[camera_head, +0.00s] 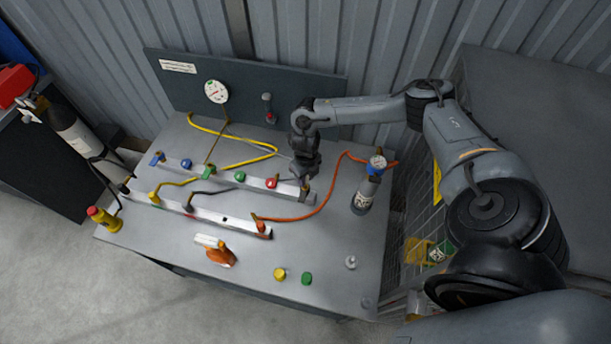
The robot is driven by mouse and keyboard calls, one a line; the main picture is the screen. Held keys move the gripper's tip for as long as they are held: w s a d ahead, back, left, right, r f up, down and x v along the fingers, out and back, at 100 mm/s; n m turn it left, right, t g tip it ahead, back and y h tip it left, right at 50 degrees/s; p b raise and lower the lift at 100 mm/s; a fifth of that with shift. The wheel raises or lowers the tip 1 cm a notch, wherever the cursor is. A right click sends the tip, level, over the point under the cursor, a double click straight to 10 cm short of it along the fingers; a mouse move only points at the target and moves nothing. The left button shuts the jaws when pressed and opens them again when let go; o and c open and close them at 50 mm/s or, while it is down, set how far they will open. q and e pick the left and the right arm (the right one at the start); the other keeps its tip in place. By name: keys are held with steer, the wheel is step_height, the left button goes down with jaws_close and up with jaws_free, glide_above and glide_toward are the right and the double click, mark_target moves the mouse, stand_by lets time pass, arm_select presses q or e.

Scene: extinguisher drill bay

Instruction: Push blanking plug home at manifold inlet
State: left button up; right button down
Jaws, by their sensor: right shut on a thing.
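My right gripper (306,176) points down at the right end of the rear pale manifold bar (256,183). It is shut on a small part, seemingly the blanking plug, mostly hidden by the fingers. A bit of brownish metal (307,193) shows just below the fingertips at the bar's end. I cannot tell how deep the plug sits in the inlet. The rear bar carries blue, green and red knobs. A second manifold bar (205,214) lies in front, with hoses joined to it. My left gripper is out of view.
A small gauge-topped cylinder (365,192) stands right of the gripper, with an orange hose (325,199) running between. A back panel (300,97) with a dial (216,91) rises behind. An orange-handled tool (218,254), yellow cap (280,274) and green cap (306,278) lie in front.

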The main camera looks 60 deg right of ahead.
stand_by(0.6)
steer(key=shift+f+b, duration=0.4)
steer(key=shift+f, duration=0.1)
steer(key=shift+f+b, duration=0.45)
steer(key=shift+f, duration=0.15)
steer(key=shift+f, duration=0.1)
stand_by(0.4)
steer(key=shift+f, duration=0.2)
stand_by(0.3)
steer(key=shift+f+b, duration=0.65)
stand_by(0.3)
